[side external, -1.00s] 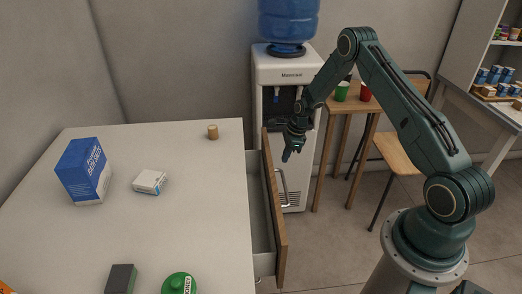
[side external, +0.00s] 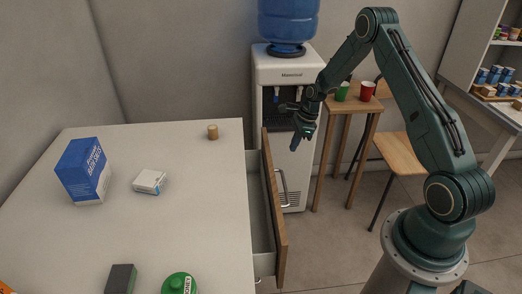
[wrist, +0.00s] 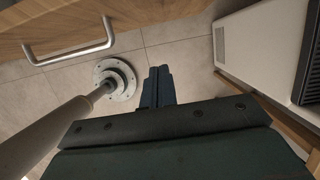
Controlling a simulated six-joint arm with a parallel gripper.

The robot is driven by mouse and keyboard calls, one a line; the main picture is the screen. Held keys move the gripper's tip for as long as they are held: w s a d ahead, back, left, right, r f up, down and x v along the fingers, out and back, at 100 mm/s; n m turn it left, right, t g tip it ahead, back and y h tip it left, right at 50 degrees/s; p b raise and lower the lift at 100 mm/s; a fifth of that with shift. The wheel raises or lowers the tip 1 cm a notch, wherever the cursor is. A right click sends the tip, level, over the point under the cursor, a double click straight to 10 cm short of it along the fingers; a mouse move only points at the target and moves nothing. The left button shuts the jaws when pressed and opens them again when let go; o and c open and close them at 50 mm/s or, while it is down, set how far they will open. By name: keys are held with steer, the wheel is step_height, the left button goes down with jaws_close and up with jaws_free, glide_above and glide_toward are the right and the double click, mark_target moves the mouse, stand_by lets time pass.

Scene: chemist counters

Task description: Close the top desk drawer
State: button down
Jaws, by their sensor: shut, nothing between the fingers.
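The top desk drawer (side external: 262,215) is pulled out from the right side of the white desk (side external: 180,222), and its inside shows. Its wooden front (side external: 273,210) stands apart from the desk. My gripper (side external: 294,147) is shut and empty, to the right of the far end of the drawer front and not touching it. In the wrist view my gripper's fingers (wrist: 158,74) are together and point down past the drawer. There the drawer front (wrist: 110,14) and its metal handle (wrist: 70,50) are at the upper left, apart from the fingers.
A water cooler (side external: 288,75) stands behind my gripper, close to the drawer's far end. A blue box (side external: 84,172), a white packet (side external: 149,181) and a cork (side external: 213,132) are on the desk.

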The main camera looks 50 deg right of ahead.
mark_target(283, 179)
steer(key=s+a+f+t+y, duration=0.2)
steer(key=s+t+y, duration=0.1)
steer(key=s, duration=0.6)
steer(key=shift+s+t+y, duration=0.15)
steer(key=shift+t+y, duration=0.25)
steer(key=shift+t, duration=0.2)
steer(key=shift+a+f, duration=0.1)
steer(key=shift+f, duration=0.05)
steer(key=x, duration=0.4)
steer(key=r+x, duration=0.1)
steer(key=x, duration=0.3)
steer(key=w+a+x, duration=0.1)
steer(key=x, duration=0.3)
steer(key=shift+r, duration=0.2)
steer(key=shift+w+a, duration=0.4)
steer(key=shift+w, duration=0.1)
